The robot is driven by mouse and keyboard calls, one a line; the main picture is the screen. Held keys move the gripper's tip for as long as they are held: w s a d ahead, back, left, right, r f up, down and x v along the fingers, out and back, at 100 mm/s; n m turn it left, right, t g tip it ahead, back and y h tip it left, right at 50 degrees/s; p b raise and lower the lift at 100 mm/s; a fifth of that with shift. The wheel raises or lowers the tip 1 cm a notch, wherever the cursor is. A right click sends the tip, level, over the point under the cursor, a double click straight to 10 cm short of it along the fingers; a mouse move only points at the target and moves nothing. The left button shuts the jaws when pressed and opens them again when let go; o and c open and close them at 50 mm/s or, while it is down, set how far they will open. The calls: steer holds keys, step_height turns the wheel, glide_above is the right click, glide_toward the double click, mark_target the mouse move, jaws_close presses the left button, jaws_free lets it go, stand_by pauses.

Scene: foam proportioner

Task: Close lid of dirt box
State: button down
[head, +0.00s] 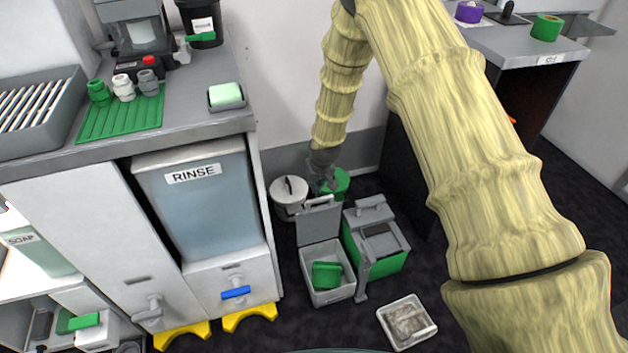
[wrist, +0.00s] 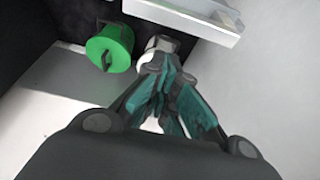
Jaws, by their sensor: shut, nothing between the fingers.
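A light grey open box (head: 328,291) stands on the floor with a green block (head: 326,275) inside. Its grey lid (head: 318,222) stands raised at the back edge. No label on it can be read, so I cannot confirm that it is the dirt box. My gripper (head: 322,183) points down behind and above the raised lid, near the bins at the wall. Any contact with the lid cannot be made out. In the wrist view the teal-padded fingers (wrist: 172,108) are together and empty.
A green bin (head: 337,184) and a white bin (head: 285,197) stand behind the lid. A green box with grey top (head: 388,262) stands close at the right. A small tray (head: 407,345) lies in front. The RINSE cabinet (head: 205,210) bounds the left.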

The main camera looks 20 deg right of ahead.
steer(key=shift+s, duration=1.2)
steer(key=shift+s, duration=0.15)
